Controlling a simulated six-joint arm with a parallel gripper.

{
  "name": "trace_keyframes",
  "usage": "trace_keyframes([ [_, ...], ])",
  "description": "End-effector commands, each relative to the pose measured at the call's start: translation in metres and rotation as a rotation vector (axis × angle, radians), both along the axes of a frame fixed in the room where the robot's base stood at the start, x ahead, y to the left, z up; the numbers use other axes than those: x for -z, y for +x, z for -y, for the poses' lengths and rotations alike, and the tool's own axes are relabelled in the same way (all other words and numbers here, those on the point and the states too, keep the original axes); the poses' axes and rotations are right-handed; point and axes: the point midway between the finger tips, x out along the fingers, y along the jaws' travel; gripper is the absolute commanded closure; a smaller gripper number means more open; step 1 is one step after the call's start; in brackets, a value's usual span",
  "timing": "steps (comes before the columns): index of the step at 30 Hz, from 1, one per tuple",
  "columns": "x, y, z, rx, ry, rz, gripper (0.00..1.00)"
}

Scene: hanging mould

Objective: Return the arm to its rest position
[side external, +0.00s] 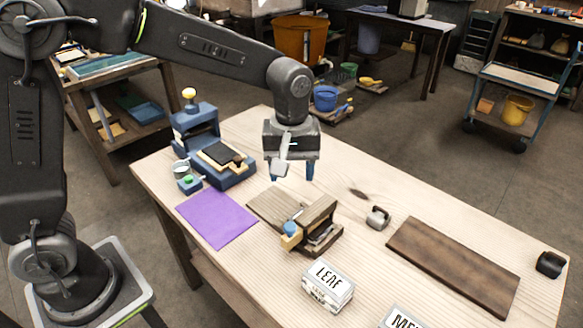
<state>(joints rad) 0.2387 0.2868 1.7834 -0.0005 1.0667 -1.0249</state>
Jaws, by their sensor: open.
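My gripper (291,170) hangs from my arm above the light wooden table (365,191), fingers pointing down. Its two blue fingertips are apart with nothing visible between them. It is behind and above a wooden hinged mould (312,222), which lies on the table with a blue knob on its front side. The gripper does not appear to touch it. My arm reaches in from the left, with its elbow high.
A blue press-like device (215,150) and a purple sheet (217,218) lie left of the mould. A box marked LEAF (327,287), a dark brown board (454,264), a small grey roller-like object (378,218) and a black object (550,263) lie to the right.

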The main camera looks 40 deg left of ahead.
Motion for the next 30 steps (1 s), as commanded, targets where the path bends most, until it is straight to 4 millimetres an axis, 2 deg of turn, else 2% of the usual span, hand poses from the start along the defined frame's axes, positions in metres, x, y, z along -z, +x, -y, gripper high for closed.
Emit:
trace_keyframes([
  [4,-0.003,-0.002,-0.002,0.007,-0.001,0.007,0.43],
  [8,-0.021,-0.015,-0.013,0.067,-0.008,0.05,0.43],
  [13,-0.057,-0.056,-0.042,0.238,-0.005,0.162,0.43],
  [18,-0.078,-0.105,-0.067,0.428,0.035,0.283,0.43],
  [24,-0.082,-0.156,-0.087,0.63,0.119,0.4,0.43],
  [30,-0.075,-0.182,-0.095,0.745,0.183,0.455,0.43],
])
